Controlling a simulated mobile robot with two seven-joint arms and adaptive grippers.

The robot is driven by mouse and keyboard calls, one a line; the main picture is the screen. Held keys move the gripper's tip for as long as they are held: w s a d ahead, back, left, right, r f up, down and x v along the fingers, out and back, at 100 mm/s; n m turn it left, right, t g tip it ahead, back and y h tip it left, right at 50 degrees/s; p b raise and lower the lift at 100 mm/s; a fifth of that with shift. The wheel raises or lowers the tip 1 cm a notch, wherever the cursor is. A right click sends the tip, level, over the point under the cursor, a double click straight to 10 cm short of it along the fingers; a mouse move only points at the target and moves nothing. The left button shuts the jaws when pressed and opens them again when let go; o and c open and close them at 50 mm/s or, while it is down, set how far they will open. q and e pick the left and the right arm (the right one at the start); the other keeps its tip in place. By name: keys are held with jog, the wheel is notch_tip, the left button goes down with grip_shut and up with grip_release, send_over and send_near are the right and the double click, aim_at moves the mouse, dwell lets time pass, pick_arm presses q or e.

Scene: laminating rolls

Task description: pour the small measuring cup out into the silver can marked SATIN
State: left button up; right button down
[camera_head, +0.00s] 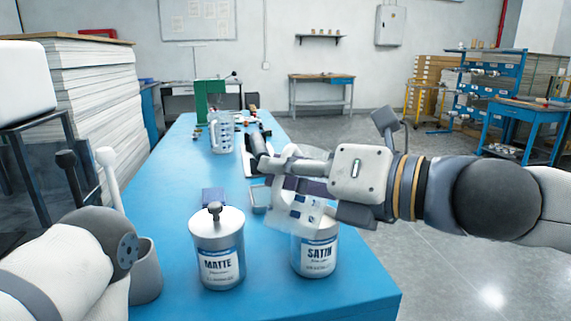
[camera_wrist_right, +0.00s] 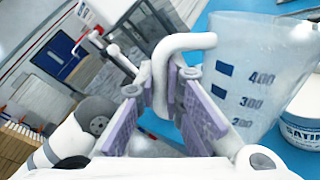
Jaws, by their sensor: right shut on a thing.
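The silver can marked SATIN (camera_head: 315,256) stands on the blue table, right of the can marked MATTE (camera_head: 217,262). Its label also shows at the right edge of the wrist view (camera_wrist_right: 303,133). My right gripper (camera_head: 283,172) is shut on the handle (camera_wrist_right: 160,75) of the clear measuring cup (camera_head: 291,208). The cup, with blue marks, is above and in front of the SATIN can's top in the head view, hiding much of its opening. It looks somewhat tilted there. I cannot tell whether liquid is leaving it. My left arm shows at lower left; its gripper is out of view.
A larger clear measuring jug (camera_head: 222,134) stands farther back, near a green press (camera_head: 210,98). A grey container (camera_head: 146,275) stands at the table's left edge. Stacked sheets (camera_head: 95,95) rise at left. The table's front right corner is clear.

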dwell(0.4)
jog(key=n, duration=0.1)
jog(key=r+n, duration=0.1)
jog(key=shift+s+a+r+n+t, duration=0.1)
jog(key=shift+s+r+n+t, duration=0.1)
jog(key=shift+s+n+t, duration=0.2)
jog(key=shift+w+f, duration=0.1)
jog(key=shift+w+f+n+b, duration=0.1)
jog(key=shift+f+n+b, duration=0.45)
jog(key=shift+f, duration=0.5)
pick_arm(q)
jog(key=shift+s+f+g+b, duration=0.4)
jog(key=shift+s+f+g, duration=0.2)
jog(key=shift+s+f, duration=0.65)
pick_arm(e)
jog(key=shift+f+n+y, duration=0.3)
jog(key=shift+f+n, duration=0.5)
jog(key=shift+n, duration=0.05)
pick_arm(q)
jog(key=shift+w+r, duration=0.1)
jog(key=shift+r, duration=0.1)
pick_arm(e)
jog(key=shift+r, duration=0.1)
